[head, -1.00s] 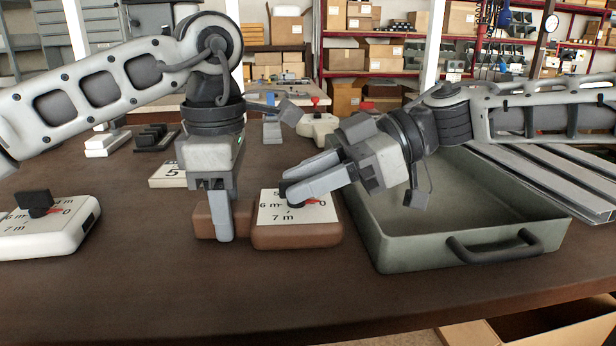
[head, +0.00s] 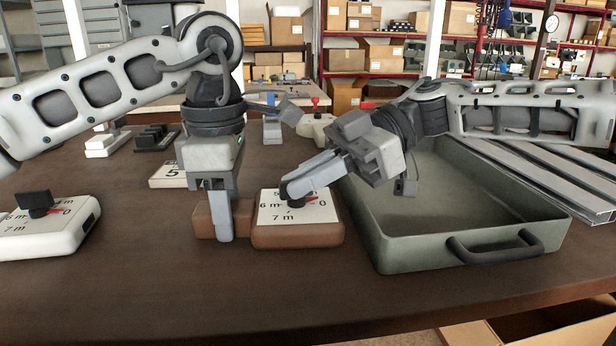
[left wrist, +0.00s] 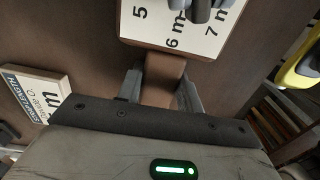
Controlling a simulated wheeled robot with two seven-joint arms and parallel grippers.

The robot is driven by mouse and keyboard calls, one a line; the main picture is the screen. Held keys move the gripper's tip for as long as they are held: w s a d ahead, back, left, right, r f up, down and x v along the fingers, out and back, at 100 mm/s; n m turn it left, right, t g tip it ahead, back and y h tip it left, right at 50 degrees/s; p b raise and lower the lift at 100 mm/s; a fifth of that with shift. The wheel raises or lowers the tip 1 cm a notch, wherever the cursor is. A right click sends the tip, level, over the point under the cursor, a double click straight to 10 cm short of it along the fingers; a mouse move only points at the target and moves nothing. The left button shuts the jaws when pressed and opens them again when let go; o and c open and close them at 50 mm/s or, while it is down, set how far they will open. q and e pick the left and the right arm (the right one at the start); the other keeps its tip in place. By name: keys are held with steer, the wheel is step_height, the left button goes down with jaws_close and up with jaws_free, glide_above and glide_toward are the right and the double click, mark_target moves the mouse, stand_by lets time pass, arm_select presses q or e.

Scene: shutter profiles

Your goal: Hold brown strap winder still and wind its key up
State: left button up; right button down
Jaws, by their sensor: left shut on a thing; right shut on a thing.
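The brown strap winder (head: 297,236) lies on the table with a white dial face marked "6 m", "7 m" and "0"; part of the dial also shows in the left wrist view (left wrist: 200,45). My left gripper (head: 220,222) points down and is shut on the brown block at the winder's left side, which shows between its fingers in the left wrist view (left wrist: 160,80). My right gripper (head: 296,192) reaches in from the right, tilted down, and is shut on the dark key on the dial. Its fingers hide most of the key. A red pointer mark shows beside the key.
A white winder (head: 45,230) with a dark key stands at the left. A grey-green tray (head: 420,245) with a dark handle stands close to the brown winder's right. The table's front is clear.

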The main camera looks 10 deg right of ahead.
steer(key=n+g, duration=0.1)
steer(key=n+g+h, duration=0.1)
steer(key=n+g, duration=0.1)
steer(key=g, duration=0.1)
steer(key=shift+w+a+n, duration=0.15)
steer(key=shift+w+n, duration=0.15)
steer(key=shift+w+a+n+g+h, duration=0.1)
steer(key=shift+n+g+h, duration=1.4)
steer(key=shift+n, duration=0.2)
steer(key=c, duration=1.5)
jaws_free()
